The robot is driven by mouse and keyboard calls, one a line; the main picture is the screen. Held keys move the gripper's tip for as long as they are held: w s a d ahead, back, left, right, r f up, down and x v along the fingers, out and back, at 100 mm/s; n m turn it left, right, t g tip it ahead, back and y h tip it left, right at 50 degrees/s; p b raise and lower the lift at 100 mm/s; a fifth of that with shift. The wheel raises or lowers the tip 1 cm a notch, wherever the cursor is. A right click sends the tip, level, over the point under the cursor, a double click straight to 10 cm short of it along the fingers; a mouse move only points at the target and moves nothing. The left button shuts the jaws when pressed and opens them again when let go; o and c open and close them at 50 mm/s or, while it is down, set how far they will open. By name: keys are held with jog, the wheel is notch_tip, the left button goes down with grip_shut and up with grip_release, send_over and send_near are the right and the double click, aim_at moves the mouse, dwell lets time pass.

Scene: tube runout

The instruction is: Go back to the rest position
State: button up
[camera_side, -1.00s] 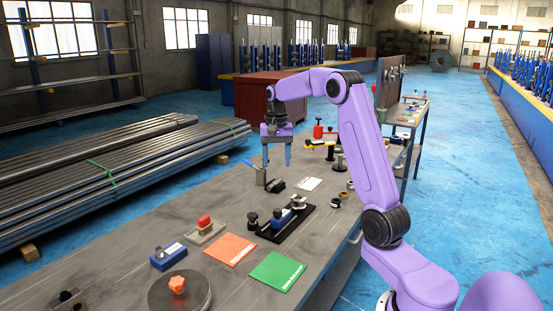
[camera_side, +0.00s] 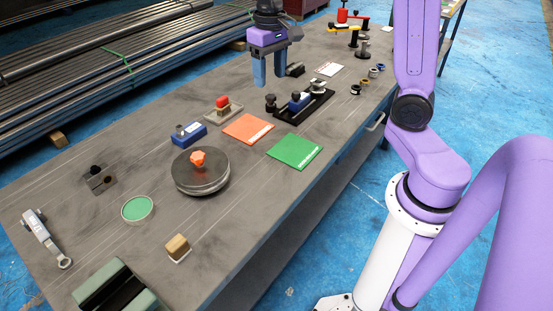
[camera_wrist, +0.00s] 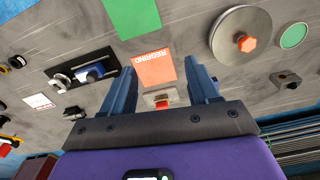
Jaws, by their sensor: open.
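My gripper (camera_side: 269,80) hangs over the middle of the grey workbench (camera_side: 225,185), fingers pointing down. It is open, with nothing between its two blue-grey fingers. In the side view it is left of the black fixture with a blue part (camera_side: 301,102) and behind the red-topped block (camera_side: 221,105). In the wrist view my gripper (camera_wrist: 160,75) shows its fingers spread apart, with the red-topped block (camera_wrist: 161,101) visible between them in the background. The orange card (camera_wrist: 154,68) lies beyond it.
An orange card (camera_side: 247,128) and a green card (camera_side: 294,151) lie flat near a round plate with an orange knob (camera_side: 201,177). A blue block (camera_side: 188,134) stands close by. Red and yellow stands (camera_side: 347,24) are at the far end. Steel tubes (camera_side: 90,55) lie left of the bench.

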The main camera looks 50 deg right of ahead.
jog(key=s+a+f+n, duration=0.2)
jog(key=s+a+n, duration=0.55)
jog(key=s, duration=0.55)
jog(key=s+f+n, duration=0.3)
jog(key=s+n, duration=0.3)
jog(key=s, duration=0.6)
jog(key=shift+s+a, duration=0.25)
jog(key=shift+s, duration=0.05)
